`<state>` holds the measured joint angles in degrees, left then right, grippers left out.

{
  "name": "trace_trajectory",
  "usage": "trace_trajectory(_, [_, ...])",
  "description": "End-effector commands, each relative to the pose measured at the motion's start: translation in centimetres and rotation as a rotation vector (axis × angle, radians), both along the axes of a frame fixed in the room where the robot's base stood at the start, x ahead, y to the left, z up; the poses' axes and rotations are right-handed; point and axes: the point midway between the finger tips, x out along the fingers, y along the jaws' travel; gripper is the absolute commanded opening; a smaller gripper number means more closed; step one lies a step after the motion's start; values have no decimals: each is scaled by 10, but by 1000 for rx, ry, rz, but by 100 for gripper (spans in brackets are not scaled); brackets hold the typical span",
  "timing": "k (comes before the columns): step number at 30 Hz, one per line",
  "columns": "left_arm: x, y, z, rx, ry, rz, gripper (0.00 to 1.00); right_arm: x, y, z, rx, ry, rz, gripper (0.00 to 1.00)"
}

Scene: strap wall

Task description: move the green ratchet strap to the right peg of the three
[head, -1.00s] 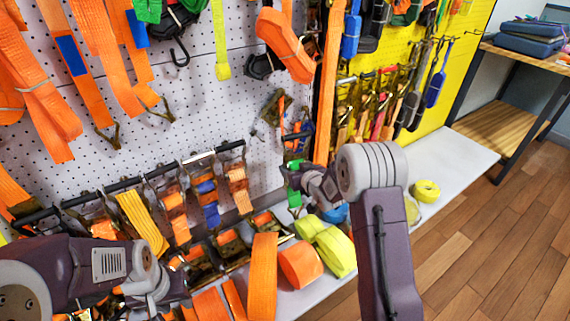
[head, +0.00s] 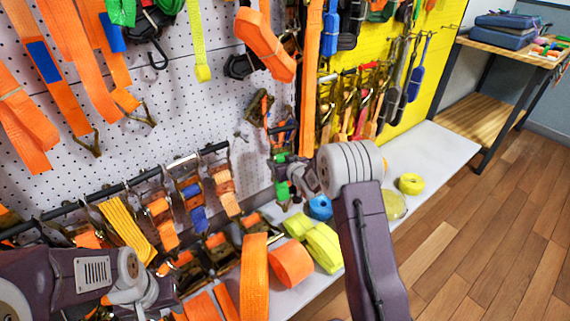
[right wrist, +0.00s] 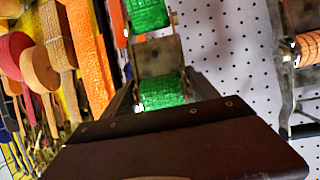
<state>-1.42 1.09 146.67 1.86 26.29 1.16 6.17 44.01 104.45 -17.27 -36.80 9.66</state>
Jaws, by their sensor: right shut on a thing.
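The green ratchet strap (head: 283,190) is at the right end of the white pegboard, beside my right gripper (head: 298,181). In the right wrist view, green webbing (right wrist: 161,92) and its metal ratchet sit between the fingers of my right gripper (right wrist: 160,95), which is shut on it. More green webbing shows above the ratchet. A ratchet with orange webbing (head: 260,108) hangs on the pegboard above the green strap. I cannot clearly make out the three pegs. My left gripper (head: 143,302) is low at the left over the lower straps; its fingertips are unclear.
Several ratchet straps hang from a black rail (head: 115,188). Orange (head: 291,262) and yellow (head: 323,247) rolls lie on the grey shelf below. A yellow panel (head: 420,80) with hanging tools stands at the right. The shelf's right part (head: 435,150) is mostly clear.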

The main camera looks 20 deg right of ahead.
Motion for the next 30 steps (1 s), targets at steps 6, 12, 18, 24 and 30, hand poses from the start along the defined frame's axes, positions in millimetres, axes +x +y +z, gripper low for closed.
trace_trajectory(6, [0, 0, -1, 0, 0, 0, 36, 14, 5, 2, 0, -10, 1, 0])
trace_trajectory(12, [0, 0, -3, 0, 0, 0, 36, 26, 10, 1, 0, -10, 1, 0])
trace_trajectory(18, [0, 0, -4, 0, 0, 0, 36, 38, 14, 0, 0, -9, 1, 0])
trace_trajectory(24, [0, 0, -6, 0, 0, 0, 36, 49, 18, -2, 1, -9, 1, 0])
trace_trajectory(30, [0, 0, -10, 0, 0, 0, 36, 57, 21, -9, 1, -9, 1, 0])
